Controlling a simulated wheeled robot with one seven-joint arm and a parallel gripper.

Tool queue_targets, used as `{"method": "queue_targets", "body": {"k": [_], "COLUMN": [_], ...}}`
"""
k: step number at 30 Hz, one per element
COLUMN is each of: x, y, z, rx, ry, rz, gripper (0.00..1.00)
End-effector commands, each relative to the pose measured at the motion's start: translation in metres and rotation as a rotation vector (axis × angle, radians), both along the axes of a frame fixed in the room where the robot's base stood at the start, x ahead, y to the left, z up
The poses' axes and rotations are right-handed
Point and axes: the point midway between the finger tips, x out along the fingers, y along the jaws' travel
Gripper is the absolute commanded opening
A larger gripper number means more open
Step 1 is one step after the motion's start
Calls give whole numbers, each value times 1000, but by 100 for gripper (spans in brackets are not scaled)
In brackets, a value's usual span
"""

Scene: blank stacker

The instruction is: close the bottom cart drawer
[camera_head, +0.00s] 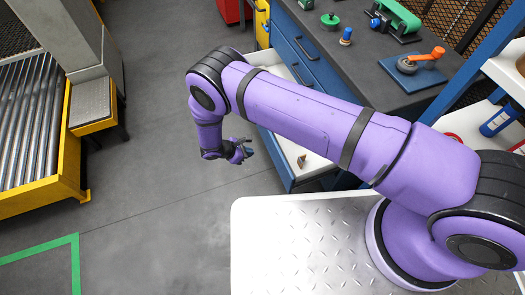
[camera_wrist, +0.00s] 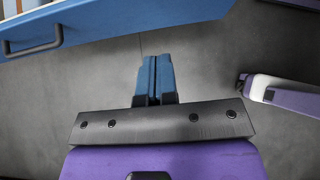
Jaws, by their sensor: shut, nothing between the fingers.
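The blue cart (camera_head: 293,50) stands at the upper right of the head view. Its low drawer (camera_head: 276,158) is pulled out, with a blue front and a pale interior; my arm covers part of it. A small brown item (camera_head: 301,160) lies inside. In the wrist view a blue drawer front (camera_wrist: 120,22) with a dark bar handle (camera_wrist: 33,38) crosses the top left. My gripper (camera_head: 247,150) is outside the drawer, just left of its front. In the wrist view my gripper (camera_wrist: 153,57) has its blue fingers together and empty, with bare floor around the tips.
The cart's dark top (camera_head: 365,62) holds a green-and-grey device (camera_head: 397,18) and an orange-handled tool (camera_head: 420,60). A yellow-framed roller conveyor (camera_head: 40,130) stands at the left. Grey floor between conveyor and drawer is clear. A blue-framed shelf (camera_head: 480,65) stands at the right.

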Motion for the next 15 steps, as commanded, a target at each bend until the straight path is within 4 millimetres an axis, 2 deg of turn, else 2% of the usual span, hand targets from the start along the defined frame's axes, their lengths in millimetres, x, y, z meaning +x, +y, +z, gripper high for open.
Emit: {"method": "queue_targets", "body": {"k": [15], "x": [21], "y": [-63], "z": [-59], "rx": [1], "ry": [-1], "rz": [-3], "gripper": [0]}}
